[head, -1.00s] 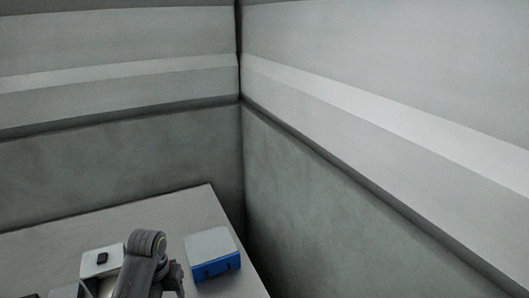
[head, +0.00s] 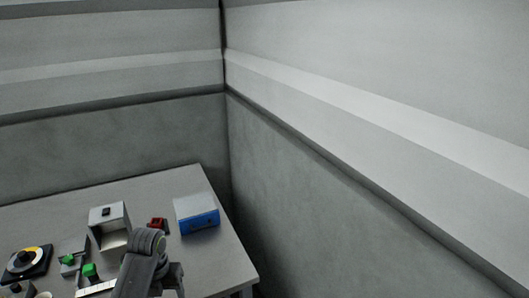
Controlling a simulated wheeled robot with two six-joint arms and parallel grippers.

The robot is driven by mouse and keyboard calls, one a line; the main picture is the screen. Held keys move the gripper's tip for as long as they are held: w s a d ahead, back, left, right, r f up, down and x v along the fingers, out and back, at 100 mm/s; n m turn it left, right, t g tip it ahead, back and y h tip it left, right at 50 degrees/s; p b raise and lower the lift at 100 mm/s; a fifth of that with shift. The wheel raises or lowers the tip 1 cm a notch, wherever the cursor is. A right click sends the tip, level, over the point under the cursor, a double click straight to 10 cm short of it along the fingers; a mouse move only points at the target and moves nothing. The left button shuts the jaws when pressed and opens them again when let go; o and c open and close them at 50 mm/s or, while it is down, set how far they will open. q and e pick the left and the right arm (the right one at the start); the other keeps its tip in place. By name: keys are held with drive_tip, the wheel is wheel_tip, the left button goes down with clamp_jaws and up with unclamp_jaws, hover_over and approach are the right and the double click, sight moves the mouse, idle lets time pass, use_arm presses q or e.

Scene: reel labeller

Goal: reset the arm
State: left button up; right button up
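A dark grey arm of mine (head: 143,265) comes in at the bottom of the head view, over the front part of the table. Its upper joint and links show. I cannot make out a gripper's fingertips, and I cannot tell which arm this is. No other arm of mine is in view.
The grey table (head: 150,195) stands in a wall corner. It bears a light open-fronted box (head: 110,216), a small red item (head: 157,224), a blue and white box (head: 196,218), a round dial-like device (head: 26,262) and green-topped parts (head: 90,270). Grey walls (head: 370,200) rise behind and right.

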use_arm(q)
drive_tip(key=s+a+f+n+b, duration=0.2)
drive_tip(key=s+f+n, duration=0.35)
drive_tip(key=f, duration=0.65)
drive_tip(key=s+a+f+n+b, duration=0.15)
drive_tip(key=s+f+n, duration=0.25)
drive_tip(key=f+n, duration=0.5)
drive_tip(key=s+a+f+n+b, duration=0.15)
drive_tip(key=s+f+n, duration=0.3)
drive_tip(key=f, duration=0.95)
drive_tip(key=s+f+n+b, duration=0.2)
drive_tip(key=s+f+n, duration=0.3)
drive_tip(key=s, duration=0.5)
drive_tip(key=s+f+n+b, duration=0.1)
drive_tip(key=s+f+n, duration=0.5)
drive_tip(key=s, duration=0.4)
drive_tip(key=s+f+n+t+y+b, duration=0.1)
drive_tip(key=s+f+n, duration=0.4)
drive_tip(key=s, duration=0.5)
wheel_tip(320, 180, down, 2)
drive_tip(key=shift+f+n+b, duration=0.15)
drive_tip(key=shift+n+b, duration=0.25)
drive_tip(key=shift+b, duration=0.45)
use_arm(e)
wheel_tip(320, 180, down, 11)
drive_tip(key=shift+d, duration=0.25)
drive_tip(key=shift+w+r, duration=0.1)
